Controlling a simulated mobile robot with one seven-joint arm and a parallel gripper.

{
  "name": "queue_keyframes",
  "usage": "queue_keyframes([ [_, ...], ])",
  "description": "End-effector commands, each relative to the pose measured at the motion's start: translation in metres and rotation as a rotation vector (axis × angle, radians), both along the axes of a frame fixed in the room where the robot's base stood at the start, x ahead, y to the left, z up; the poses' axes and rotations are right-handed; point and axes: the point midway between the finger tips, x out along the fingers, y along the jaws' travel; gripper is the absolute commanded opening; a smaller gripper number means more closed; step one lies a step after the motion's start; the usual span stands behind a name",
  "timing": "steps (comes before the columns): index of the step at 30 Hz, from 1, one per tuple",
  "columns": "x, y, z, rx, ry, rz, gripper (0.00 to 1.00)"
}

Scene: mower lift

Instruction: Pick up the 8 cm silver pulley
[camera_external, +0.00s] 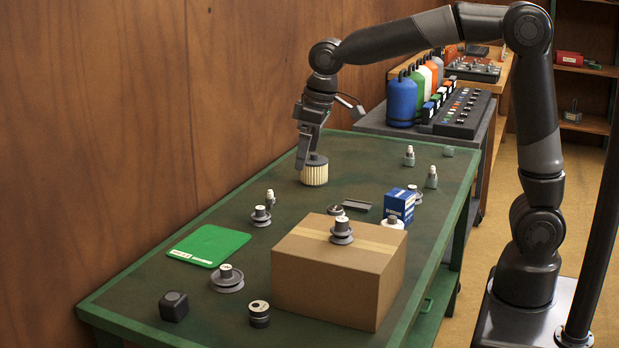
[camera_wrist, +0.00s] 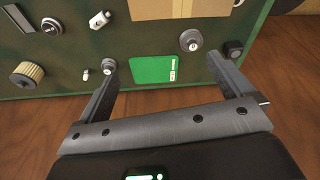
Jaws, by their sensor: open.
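Several grey, silver-looking pulleys with pale-topped hubs are in view; I cannot tell which is 8 cm. A wide pulley (camera_external: 228,279) lies by the green mat's near edge and shows in the wrist view (camera_wrist: 190,40). A smaller pulley (camera_external: 261,217) lies beyond the mat, also in the wrist view (camera_wrist: 108,65). Another pulley (camera_external: 342,232) sits on the cardboard box, and one (camera_external: 335,210) lies behind the box. My gripper (camera_external: 303,160) is open and empty above the table's wall side, near the filter. Its fingers (camera_wrist: 162,62) are spread wide in the wrist view.
The cardboard box (camera_external: 330,280) stands at the table's near right. A green mat (camera_external: 210,246), black cube (camera_external: 173,306), dark round part (camera_external: 259,314), cream filter (camera_external: 314,175) and blue box (camera_external: 399,205) also stand on the table (camera_external: 190,225). A wooden wall (camera_external: 110,130) borders the left.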

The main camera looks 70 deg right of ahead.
Motion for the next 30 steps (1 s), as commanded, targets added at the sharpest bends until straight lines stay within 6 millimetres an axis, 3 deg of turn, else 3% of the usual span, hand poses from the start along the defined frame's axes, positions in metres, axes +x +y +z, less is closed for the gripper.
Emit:
queue_keyframes([
  [6, 0.062, 0.037, -0.043, -0.013, 0.07, 0.048, 0.97],
  [15, 0.127, 0.087, -0.12, -0.032, 0.158, 0.106, 0.97],
  [21, 0.15, 0.111, -0.162, -0.043, 0.198, 0.132, 0.97],
  [30, 0.156, 0.118, -0.197, -0.046, 0.213, 0.141, 0.97],
])
